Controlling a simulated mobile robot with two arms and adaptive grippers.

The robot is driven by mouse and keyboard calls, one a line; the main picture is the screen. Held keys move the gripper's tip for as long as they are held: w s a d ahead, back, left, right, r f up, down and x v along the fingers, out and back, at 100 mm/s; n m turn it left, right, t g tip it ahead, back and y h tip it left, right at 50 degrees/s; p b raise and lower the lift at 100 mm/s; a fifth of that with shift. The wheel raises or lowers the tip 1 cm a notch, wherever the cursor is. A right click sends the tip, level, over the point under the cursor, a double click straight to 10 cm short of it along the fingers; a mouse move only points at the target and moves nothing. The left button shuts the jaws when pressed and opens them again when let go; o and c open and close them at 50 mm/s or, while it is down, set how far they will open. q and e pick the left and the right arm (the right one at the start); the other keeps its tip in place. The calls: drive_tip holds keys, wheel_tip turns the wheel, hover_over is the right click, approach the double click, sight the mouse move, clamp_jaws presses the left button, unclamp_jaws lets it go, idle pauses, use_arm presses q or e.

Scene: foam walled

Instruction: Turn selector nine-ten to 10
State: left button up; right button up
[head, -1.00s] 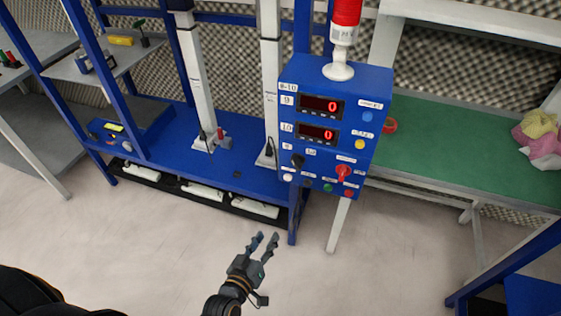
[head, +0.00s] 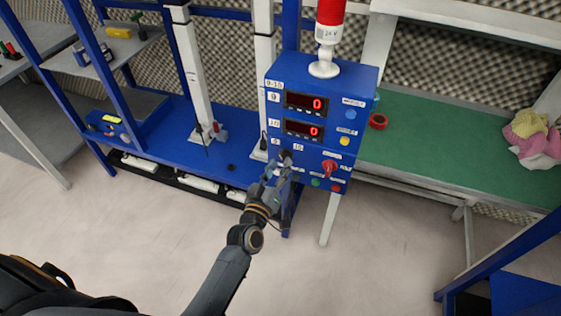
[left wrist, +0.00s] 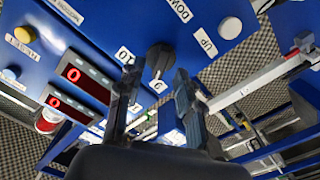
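The black selector knob (head: 285,155) sits on the lower left front of the blue control box (head: 350,85), under the labels 9 and 10. In the left wrist view the knob (left wrist: 159,57) stands out from the panel between a "10" label (left wrist: 124,55) and a "9" label (left wrist: 158,86). Its narrow end seems to point towards the 9. My left gripper (head: 279,168) is in front of the knob. In the left wrist view its fingers (left wrist: 158,76) are apart on both sides of the knob, with gaps showing. My right gripper is not in view.
Two red displays (head: 313,104) read 0. A red switch (head: 329,168) and small coloured buttons sit right of the knob, close to my gripper. A red beacon (head: 330,14) tops the box. A green-topped table (head: 430,140) stands at right. The floor in front is clear.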

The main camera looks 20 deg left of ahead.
use_arm(q)
drive_tip(key=shift+w, duration=0.85)
drive_tip(key=shift+c, duration=0.4)
clamp_jaws()
